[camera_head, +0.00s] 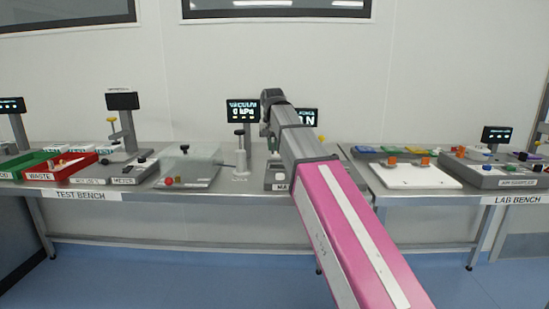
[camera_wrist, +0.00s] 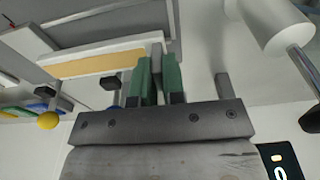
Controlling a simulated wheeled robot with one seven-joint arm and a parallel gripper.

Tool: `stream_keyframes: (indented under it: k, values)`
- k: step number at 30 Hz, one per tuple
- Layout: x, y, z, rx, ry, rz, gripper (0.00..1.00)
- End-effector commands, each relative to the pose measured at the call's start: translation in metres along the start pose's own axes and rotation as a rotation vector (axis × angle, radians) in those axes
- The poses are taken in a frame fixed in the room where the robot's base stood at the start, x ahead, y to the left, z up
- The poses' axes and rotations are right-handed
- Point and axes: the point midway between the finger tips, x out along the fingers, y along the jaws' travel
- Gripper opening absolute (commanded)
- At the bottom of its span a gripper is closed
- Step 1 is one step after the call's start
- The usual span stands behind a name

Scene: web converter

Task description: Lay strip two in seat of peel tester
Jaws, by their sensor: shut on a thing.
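In the wrist view my gripper (camera_wrist: 157,65) has its green fingers close together on a thin pale edge, which looks like a strip; most of it is hidden by the fingers and its number cannot be read. A white bar with a tan face (camera_wrist: 100,61) lies just beyond the fingertips; I cannot tell whether it touches them. In the head view my arm reaches over the test bench and the gripper is mostly hidden behind its end. A screen showing "N" (camera_head: 307,117) stands behind my arm, perhaps the peel tester's; the grey base (camera_head: 281,187) below is partly covered by my arm.
The test bench (camera_head: 84,195) holds a red waste bin (camera_head: 60,174), a clear box (camera_head: 190,167) and a vacuum screen (camera_head: 243,110). The lab bench (camera_head: 517,200) is at right with a white plate (camera_head: 416,176). A yellow knob (camera_wrist: 48,121) and a pale cylinder (camera_wrist: 272,25) flank my gripper.

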Motion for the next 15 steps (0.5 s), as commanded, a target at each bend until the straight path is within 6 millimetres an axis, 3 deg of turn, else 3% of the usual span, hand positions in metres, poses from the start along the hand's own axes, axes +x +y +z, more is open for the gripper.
stream_keyframes:
  k: [11, 15]
  values:
    - [0.039, 0.0, 0.005, 0.0, 0.0, 0.0, 0.0]
    - [0.043, 0.0, 0.005, 0.0, 0.001, 0.0, 0.0]
